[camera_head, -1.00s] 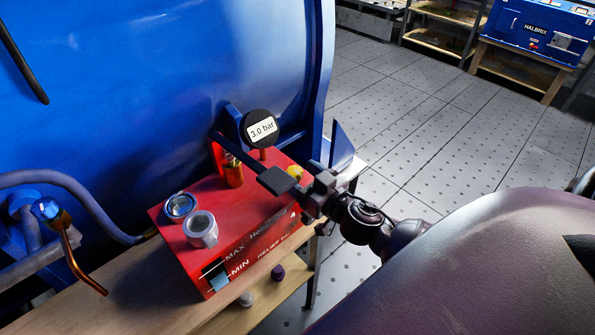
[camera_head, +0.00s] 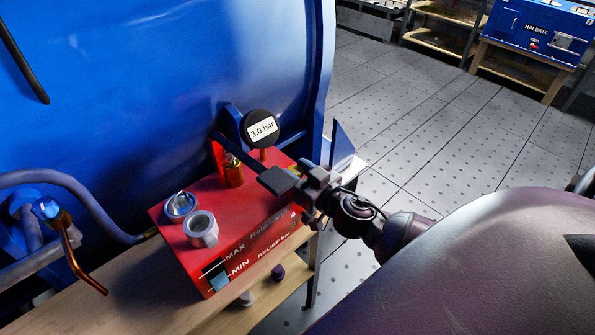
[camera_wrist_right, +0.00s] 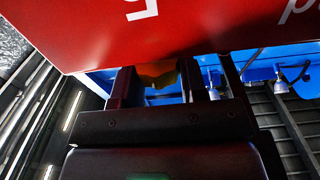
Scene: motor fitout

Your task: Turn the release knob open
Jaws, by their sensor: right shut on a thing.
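The release knob (camera_wrist_right: 158,72) shows as a yellow-orange piece between the two dark fingers in the right wrist view. It sits at the side of the red pump box (camera_head: 225,262). My right gripper (camera_head: 304,186) is shut on it at the box's right end. How far the knob has turned cannot be told. My left gripper is not in view.
A black lever (camera_head: 240,155) runs across the box top and ends close to my right gripper. A gauge (camera_head: 262,128) reads 3.0 bar. A grey-rimmed cap (camera_head: 201,227) stands on top. The box rests on a wooden bench (camera_head: 110,309) beside a large blue machine (camera_head: 160,80).

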